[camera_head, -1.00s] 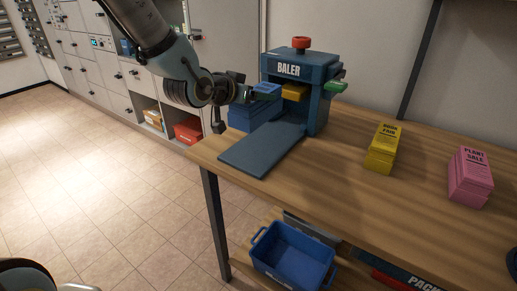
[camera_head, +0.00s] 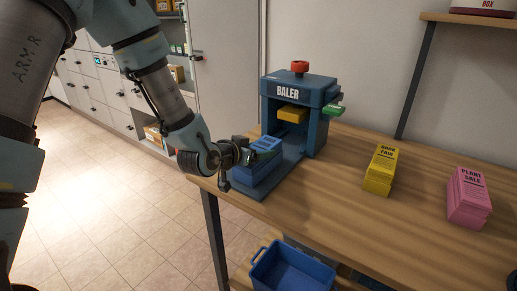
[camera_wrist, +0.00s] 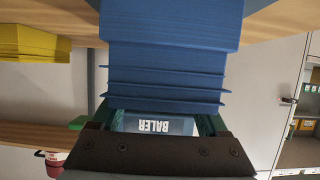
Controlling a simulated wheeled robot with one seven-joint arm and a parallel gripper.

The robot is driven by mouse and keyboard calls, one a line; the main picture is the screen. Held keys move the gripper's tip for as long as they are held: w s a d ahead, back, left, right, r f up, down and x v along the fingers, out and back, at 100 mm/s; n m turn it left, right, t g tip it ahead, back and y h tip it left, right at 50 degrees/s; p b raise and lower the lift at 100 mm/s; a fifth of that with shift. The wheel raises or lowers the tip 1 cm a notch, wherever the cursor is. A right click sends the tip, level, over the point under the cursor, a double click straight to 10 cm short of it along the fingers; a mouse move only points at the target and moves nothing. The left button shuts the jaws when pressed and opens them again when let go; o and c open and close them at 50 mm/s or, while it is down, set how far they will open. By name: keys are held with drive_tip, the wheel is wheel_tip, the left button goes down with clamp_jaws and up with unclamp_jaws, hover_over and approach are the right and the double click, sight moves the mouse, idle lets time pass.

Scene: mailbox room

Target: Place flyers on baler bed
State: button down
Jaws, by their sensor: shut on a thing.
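My gripper (camera_head: 243,154) is shut on a blue stack of flyers (camera_head: 262,158) in the head view. The stack is upright, over the front part of the flat dark-blue bed (camera_head: 245,192) of the baler (camera_head: 318,88). I cannot tell whether its underside touches the bed. In the wrist view the blue stack (camera_wrist: 170,45) fills the upper middle, with several loose edges toward my gripper. A yellow flyer stack (camera_head: 381,170) and a pink flyer stack (camera_head: 468,197) stand on the table to the right.
The baler has a red knob (camera_head: 300,66), a yellow press block (camera_head: 292,113) and a green handle (camera_head: 333,109). The wooden table (camera_head: 340,215) is clear between baler and yellow stack. A blue bin (camera_head: 292,272) sits below the table front. Lockers stand at the left.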

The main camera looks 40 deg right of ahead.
drive_tip(key=shift+f, duration=0.15)
unclamp_jaws()
